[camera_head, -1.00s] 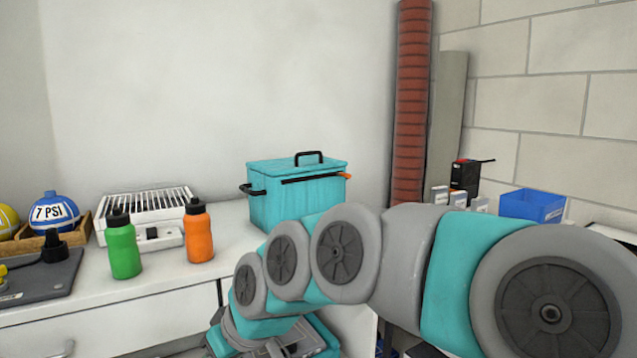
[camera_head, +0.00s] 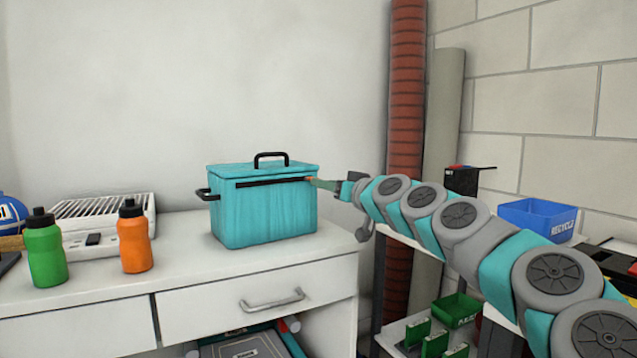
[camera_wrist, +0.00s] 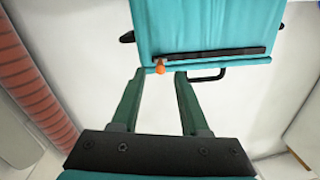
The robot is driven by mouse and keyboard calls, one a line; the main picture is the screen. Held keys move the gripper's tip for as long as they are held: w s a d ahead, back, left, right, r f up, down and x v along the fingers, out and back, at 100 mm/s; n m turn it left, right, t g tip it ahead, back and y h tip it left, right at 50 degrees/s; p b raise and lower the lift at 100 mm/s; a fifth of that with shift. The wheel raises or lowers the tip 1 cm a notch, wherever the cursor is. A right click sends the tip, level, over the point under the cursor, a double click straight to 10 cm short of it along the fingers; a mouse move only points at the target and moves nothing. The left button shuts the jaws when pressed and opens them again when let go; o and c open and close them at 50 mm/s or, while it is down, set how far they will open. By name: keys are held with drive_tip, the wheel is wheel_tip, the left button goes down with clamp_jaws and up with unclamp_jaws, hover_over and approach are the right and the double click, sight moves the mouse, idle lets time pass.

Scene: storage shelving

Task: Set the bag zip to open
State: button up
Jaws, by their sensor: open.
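The teal bag (camera_head: 262,218) stands upright on the white counter, its lid down and a black handle on top. A black zip strip (camera_head: 265,183) runs along its upper front; it also shows in the wrist view (camera_wrist: 215,53). The small orange zip pull (camera_head: 309,179) is at the strip's right end. In the wrist view the bag appears upside down and the orange pull (camera_wrist: 160,69) is at the strip's left end. My gripper (camera_wrist: 160,74) is open, with its fingertips on either side of the pull. I cannot tell whether they touch it.
A green bottle (camera_head: 45,252) and an orange bottle (camera_head: 134,240) stand left of the bag, before a white grilled box (camera_head: 100,215). A drawer (camera_head: 255,300) is below. A shelf on the right holds a blue bin (camera_head: 537,218). Counter in front of the bag is clear.

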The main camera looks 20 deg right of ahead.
drive_tip(key=shift+w+a, duration=0.2)
drive_tip(key=shift+w, duration=1.15)
drive_tip(key=shift+w+a, duration=0.15)
drive_tip(key=shift+w, duration=1.15)
clamp_jaws()
